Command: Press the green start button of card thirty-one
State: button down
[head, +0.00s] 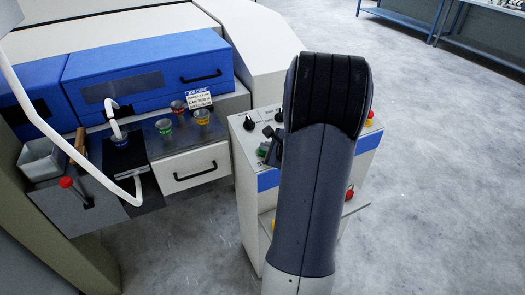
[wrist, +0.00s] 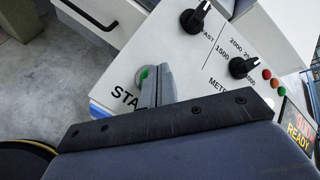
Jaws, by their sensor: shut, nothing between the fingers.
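The green start button (wrist: 143,75) shows in the wrist view on a pale control panel (wrist: 215,95), beside lettering that reads "STA" before my gripper covers the rest. My gripper (wrist: 161,72) is shut and empty. Its fingertips overlap the button's right side in this view; I cannot tell whether they touch it. In the head view the green button (head: 262,152) shows at the left of my dark gripper (head: 270,146), low over the console top (head: 243,133). My arm hides much of the console.
Two black knobs (wrist: 195,18) (wrist: 241,67) and small indicator lights (wrist: 267,74) share the panel. A red stop button (head: 370,115) stands at the console's right. A bench with blue covers (head: 145,75), cups (head: 179,107) and a white hose (head: 60,130) lies left. Open floor lies right.

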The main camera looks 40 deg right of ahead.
jog(key=shift+w+f+b, duration=0.1)
jog(key=shift+f+b, duration=0.35)
jog(key=shift+b, duration=0.1)
dwell(0.4)
jog(key=shift+r, duration=0.1)
jog(key=shift+s+r+p, duration=0.25)
jog(key=shift+r+p, duration=0.25)
jog(key=shift+r, duration=0.3)
jog(key=shift+s+a+r+p, duration=0.1)
jog(key=shift+s+r+p, duration=0.1)
jog(key=shift+r+p, duration=0.5)
jog(key=shift+s+a+r+p, duration=0.1)
jog(key=shift+s+r+p, duration=0.2)
jog(key=shift+r, duration=0.65)
jog(key=shift+s+r+p, duration=0.1)
jog(key=shift+r+p, duration=0.5)
jog(key=shift+r, duration=0.2)
jog(key=shift+f, duration=0.15)
jog(key=shift+w+f+b, duration=0.25)
jog(key=shift+f+b, duration=0.5)
jog(key=shift+f, duration=0.15)
jog(key=shift+r+p, duration=0.3)
jog(key=shift+p, duration=0.45)
jog(key=shift+f+p, duration=0.2)
jog(key=shift+p, duration=0.75)
